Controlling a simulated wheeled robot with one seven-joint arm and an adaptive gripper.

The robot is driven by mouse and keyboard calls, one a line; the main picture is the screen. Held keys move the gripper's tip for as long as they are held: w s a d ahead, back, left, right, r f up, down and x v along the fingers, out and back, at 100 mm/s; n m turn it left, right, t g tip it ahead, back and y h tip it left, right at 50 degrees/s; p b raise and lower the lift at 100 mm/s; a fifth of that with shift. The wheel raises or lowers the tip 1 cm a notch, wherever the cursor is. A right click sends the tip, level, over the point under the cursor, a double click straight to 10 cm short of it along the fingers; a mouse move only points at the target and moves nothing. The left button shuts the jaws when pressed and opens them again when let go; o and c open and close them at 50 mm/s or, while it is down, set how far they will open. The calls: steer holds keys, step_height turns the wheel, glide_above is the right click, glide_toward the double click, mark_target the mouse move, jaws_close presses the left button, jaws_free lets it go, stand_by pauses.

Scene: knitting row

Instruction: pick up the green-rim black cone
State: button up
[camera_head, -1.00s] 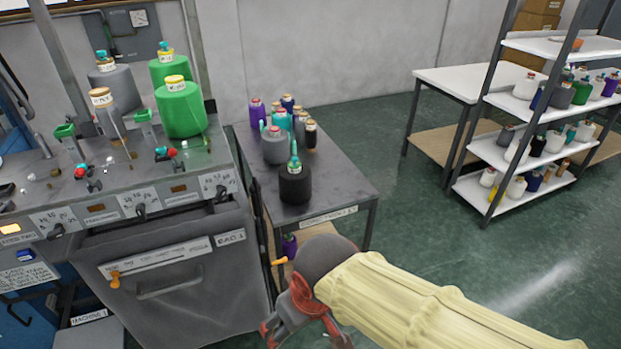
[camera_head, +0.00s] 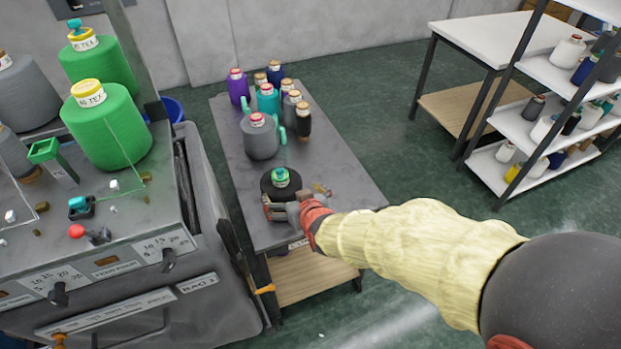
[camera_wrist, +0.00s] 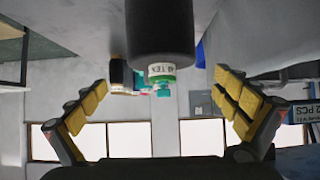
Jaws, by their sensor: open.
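The green-rim black cone (camera_head: 267,187) stands upright on the near part of the grey table (camera_head: 235,160). Its top shows a green ring and a teal tip. My gripper (camera_head: 284,207) is at the near side of the cone, low by the table top, and hides part of the cone's lower body. In the wrist view, which looks upside down, the black cone (camera_wrist: 160,32) hangs in from the top centre, with a white label and green rim. The yellow-padded fingers of my gripper (camera_wrist: 160,88) are spread apart on either side, with nothing held. I cannot tell if they touch the cone.
A grey cone (camera_head: 260,138) stands behind the black one, with several purple, teal and dark cones further back. The knitting machine (camera_head: 185,215) with green cones (camera_head: 107,130) is at the left. A white table (camera_head: 495,42) and a shelf (camera_head: 540,75) are at the right.

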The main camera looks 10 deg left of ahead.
mark_target(283, 181)
steer(key=shift+t, duration=0.4)
steer(key=b+x, duration=0.1)
steer(key=x, duration=0.3)
steer(key=r+b+x, duration=0.1)
steer(key=x, duration=0.2)
steer(key=shift+w+a+r+b, duration=0.1)
steer(key=shift+a+b, duration=0.2)
steer(key=shift+a, duration=0.1)
steer(key=shift+w+a, duration=0.2)
steer(key=shift+w, duration=0.1)
steer(key=shift+c, duration=0.4)
steer(key=c, duration=2.4)
steer(key=shift+c, duration=0.3)
steer(key=shift+r, duration=0.15)
